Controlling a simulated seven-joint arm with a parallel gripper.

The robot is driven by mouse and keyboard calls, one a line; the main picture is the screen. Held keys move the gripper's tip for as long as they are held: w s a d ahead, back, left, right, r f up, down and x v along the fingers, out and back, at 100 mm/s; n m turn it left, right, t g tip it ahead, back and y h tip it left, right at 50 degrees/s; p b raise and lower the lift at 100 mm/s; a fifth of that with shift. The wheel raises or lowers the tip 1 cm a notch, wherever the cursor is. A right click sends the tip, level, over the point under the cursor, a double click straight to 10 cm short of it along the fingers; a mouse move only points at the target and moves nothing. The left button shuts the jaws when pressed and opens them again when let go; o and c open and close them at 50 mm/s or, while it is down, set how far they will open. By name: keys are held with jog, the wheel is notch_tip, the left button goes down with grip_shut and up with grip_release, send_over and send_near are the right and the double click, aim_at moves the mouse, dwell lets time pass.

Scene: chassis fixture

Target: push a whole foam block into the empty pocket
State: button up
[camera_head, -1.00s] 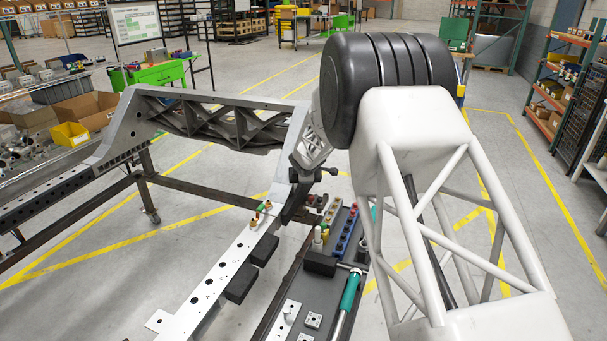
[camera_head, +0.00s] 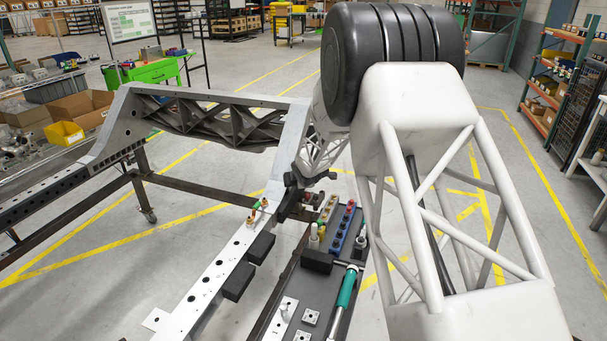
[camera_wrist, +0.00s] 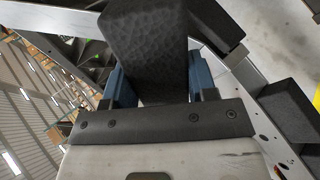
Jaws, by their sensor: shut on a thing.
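My gripper (camera_wrist: 160,80) is shut on a black foam block (camera_wrist: 147,42), which sits between its two blue fingers in the wrist view. In the head view my gripper (camera_head: 303,178) is at the near end of the upright chassis bracket, partly hidden by my arm. The block in it cannot be made out there. Two black foam blocks (camera_head: 261,247) (camera_head: 237,282) sit along the right side of the light metal chassis rail (camera_head: 212,280). Another foam block (camera_head: 317,261) lies on the dark tray. The empty pocket cannot be clearly picked out.
The dark tray (camera_head: 328,284) right of the rail carries a teal-handled tool (camera_head: 347,288), a blue strip (camera_head: 343,230) and small fittings. Coloured fittings (camera_head: 259,208) stand on the rail. The chassis cross member (camera_head: 215,120) spans behind. Open floor lies to the right.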

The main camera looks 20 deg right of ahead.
jog(key=s+a+f+n+t+y, duration=0.1)
jog(key=s+a+f+n+y, duration=0.3)
jog(key=s+a, duration=0.7)
jog(key=s+a+f+n+t+y, duration=0.1)
jog(key=s+a+f+n+y, duration=0.2)
jog(key=s+a+f+y, duration=0.3)
jog(key=s+a+f+n+t+y, duration=0.1)
jog(key=s+a+f+n+y, duration=0.3)
jog(key=s+a+f, duration=0.5)
jog(key=s+a+y, duration=0.1)
jog(key=s+a, duration=0.8)
jog(key=s, duration=0.4)
jog(key=shift+f+n, duration=0.2)
jog(key=shift+n, duration=0.1)
jog(key=shift+w+a, duration=0.1)
jog(key=shift+x, duration=2.7)
jog(key=shift+x, duration=1.25)
